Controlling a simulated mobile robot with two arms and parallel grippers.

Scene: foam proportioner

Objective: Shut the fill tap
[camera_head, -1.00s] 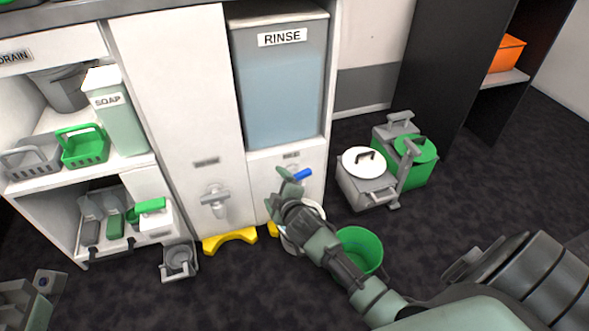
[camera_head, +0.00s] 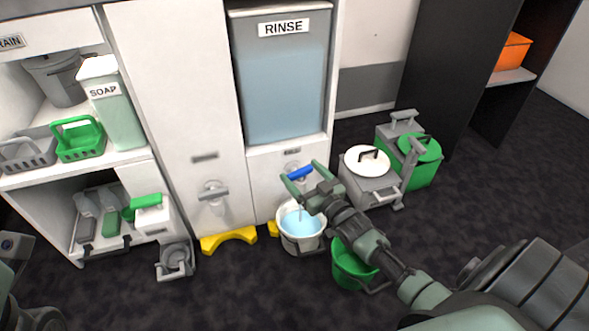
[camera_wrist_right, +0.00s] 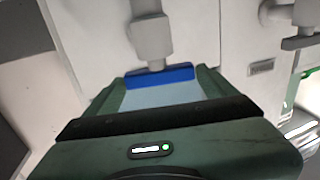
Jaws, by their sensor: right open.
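The fill tap's blue handle (camera_head: 299,173) is on the white panel under the RINSE tank (camera_head: 284,85). My right gripper (camera_head: 304,174) is open, with its fingertips on either side of the handle. In the right wrist view the blue handle (camera_wrist_right: 160,76) lies across the gap between the fingers, below a grey tap body (camera_wrist_right: 151,37). I cannot tell whether the fingers touch it. A white bucket (camera_head: 303,243) stands under the tap with light blue water in it, and a thin stream shows above the water. Only part of my left arm shows at the left edge.
A green bucket (camera_head: 350,266) stands on the floor beneath my right forearm. A grey tap (camera_head: 213,191) is on the panel to the left, above a yellow foot piece (camera_head: 228,240). Grey and green containers (camera_head: 368,180) stand to the right.

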